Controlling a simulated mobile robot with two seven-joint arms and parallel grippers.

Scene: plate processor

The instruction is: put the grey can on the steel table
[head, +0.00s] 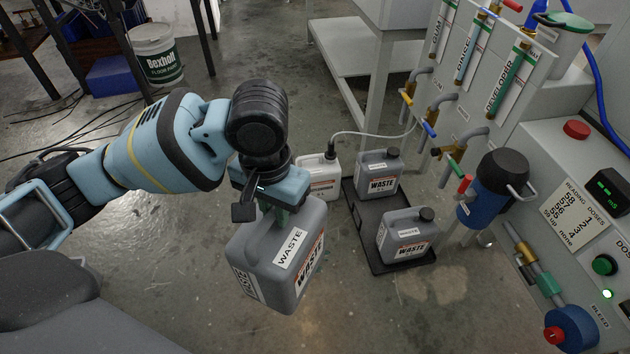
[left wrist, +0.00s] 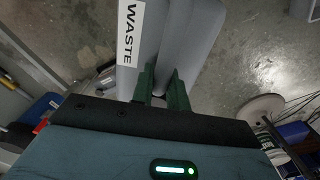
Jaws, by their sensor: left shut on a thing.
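A grey can (head: 270,262) labelled WASTE hangs from my left gripper (head: 284,212) in the head view, near the middle. It is held above the floor and tilted a little. In the left wrist view the two green fingers (left wrist: 163,88) close on the can's grey top (left wrist: 180,40), beside the white WASTE label. No steel table can be made out for certain; a pale table with a lower shelf (head: 335,50) stands at the back. My right gripper is not in view.
Two more grey WASTE cans (head: 379,174) (head: 405,236) stand on a black tray (head: 372,240) on the floor, with a white can (head: 322,176) beside it. The processor (head: 560,190) with valves fills the right. A white bucket (head: 155,55) stands at the back left.

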